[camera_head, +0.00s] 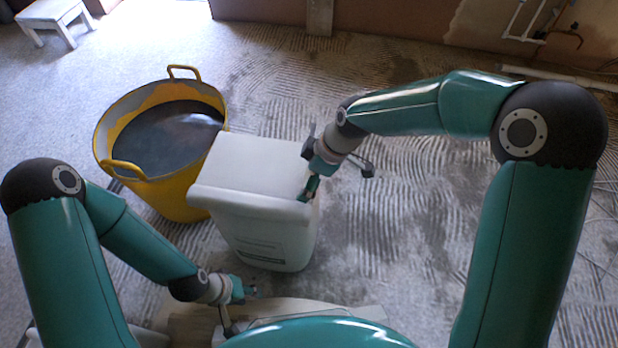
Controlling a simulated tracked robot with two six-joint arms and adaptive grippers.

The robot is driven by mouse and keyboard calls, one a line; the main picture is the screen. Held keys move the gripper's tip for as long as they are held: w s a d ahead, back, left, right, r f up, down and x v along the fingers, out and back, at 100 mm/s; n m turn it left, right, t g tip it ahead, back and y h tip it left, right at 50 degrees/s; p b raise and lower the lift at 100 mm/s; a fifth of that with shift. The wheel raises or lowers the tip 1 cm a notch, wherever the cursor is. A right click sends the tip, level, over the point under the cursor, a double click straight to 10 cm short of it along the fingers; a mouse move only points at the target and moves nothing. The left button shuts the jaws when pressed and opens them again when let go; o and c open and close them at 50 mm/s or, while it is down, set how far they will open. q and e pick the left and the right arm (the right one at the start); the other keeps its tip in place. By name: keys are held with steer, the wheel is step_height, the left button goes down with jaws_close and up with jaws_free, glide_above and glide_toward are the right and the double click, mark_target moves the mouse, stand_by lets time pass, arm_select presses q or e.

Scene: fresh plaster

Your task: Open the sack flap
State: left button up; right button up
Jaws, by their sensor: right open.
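The white sack (253,232) stands upright in the middle, with dark print low on its front. Its flat pale top, which seems to be the flap (256,162), lies across it and ends in a thick front edge. My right gripper (312,187) is open at the sack's upper right edge. Whether it touches the sack there, I cannot tell. My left gripper (243,290) is low in front of the sack, apart from the flap. Its fingers are small and partly hidden, so its opening is unclear.
A yellow tub (172,190) of dark liquid stands close at the sack's left, handles up. A pale board (190,322) lies at the front. A white stool (56,18) is at the back left, and pipes (525,38) run along the back-right wall. Ridged floor right of the sack is clear.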

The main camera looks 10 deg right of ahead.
steer(key=shift+f, duration=0.1)
steer(key=c, duration=1.4)
steer(key=shift+d, duration=0.25)
steer(key=shift+c, duration=1.2)
steer(key=shift+a, duration=0.15)
steer(key=shift+w+r+g+p, duration=0.15)
steer(key=shift+r+g+p, duration=0.25)
steer(key=shift+p, duration=0.45)
steer(key=w+d+r+m+g+y+p, duration=0.1)
steer(key=w+r+g+p, duration=0.4)
steer(key=p, duration=0.5)
steer(key=shift+w+d+r+g+y+p, duration=0.3)
steer(key=shift+w+r+y+p, duration=0.15)
steer(key=shift+y, duration=0.25)
